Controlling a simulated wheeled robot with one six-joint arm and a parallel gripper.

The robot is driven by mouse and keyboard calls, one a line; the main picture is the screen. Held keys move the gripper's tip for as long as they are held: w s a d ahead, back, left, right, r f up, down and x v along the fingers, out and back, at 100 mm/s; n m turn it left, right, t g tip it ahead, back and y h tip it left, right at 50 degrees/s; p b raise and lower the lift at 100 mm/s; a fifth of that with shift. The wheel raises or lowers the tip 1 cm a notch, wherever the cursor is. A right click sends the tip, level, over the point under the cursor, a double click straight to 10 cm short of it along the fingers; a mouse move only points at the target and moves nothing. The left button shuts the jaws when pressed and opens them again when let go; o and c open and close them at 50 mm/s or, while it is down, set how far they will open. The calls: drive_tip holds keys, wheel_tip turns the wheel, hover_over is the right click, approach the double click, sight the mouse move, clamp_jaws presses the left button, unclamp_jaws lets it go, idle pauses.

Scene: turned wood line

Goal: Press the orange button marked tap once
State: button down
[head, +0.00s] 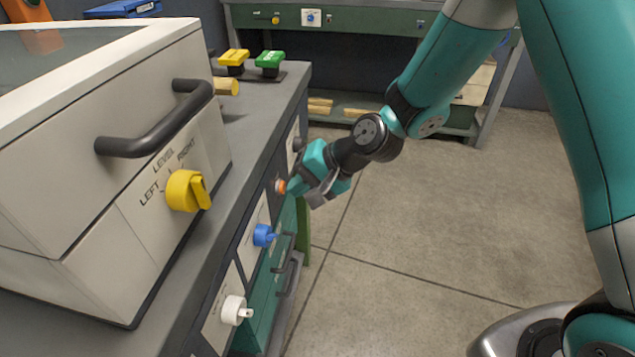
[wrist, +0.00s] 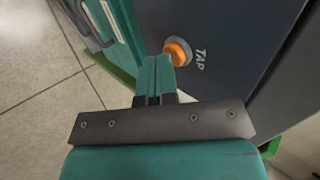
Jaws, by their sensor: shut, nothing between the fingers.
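The orange button (wrist: 178,52) sits in a grey ring on a dark panel, with the word TAP beside it in the wrist view. In the head view the orange button (head: 281,187) shows on the bench front, just left of my gripper. My gripper (head: 291,187) is shut and empty, its fingers pointing at the panel. In the wrist view the closed fingertips (wrist: 155,62) are at the lower left edge of the button, partly overlapping it. I cannot tell whether they touch it.
A blue knob (head: 263,235) and a white knob (head: 235,310) stick out of the bench front nearer to me. A white machine with a black handle (head: 155,135) and a yellow knob (head: 187,191) stands on the bench. The floor (head: 430,220) to the right is clear.

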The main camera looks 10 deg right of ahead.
drive_tip(key=shift+a, duration=0.2)
drive_tip(key=shift+w+a+r+p, duration=0.15)
drive_tip(key=shift+w+a+p, duration=0.15)
drive_tip(key=shift+a+p, duration=0.3)
drive_tip(key=shift+w+a, duration=0.15)
drive_tip(key=shift+a, duration=0.05)
drive_tip(key=s+d+f+v, duration=0.1)
drive_tip(key=d+f+v, duration=0.1)
drive_tip(key=v, duration=1.1)
drive_tip(key=shift+f+p, duration=0.2)
drive_tip(key=shift+p, duration=0.2)
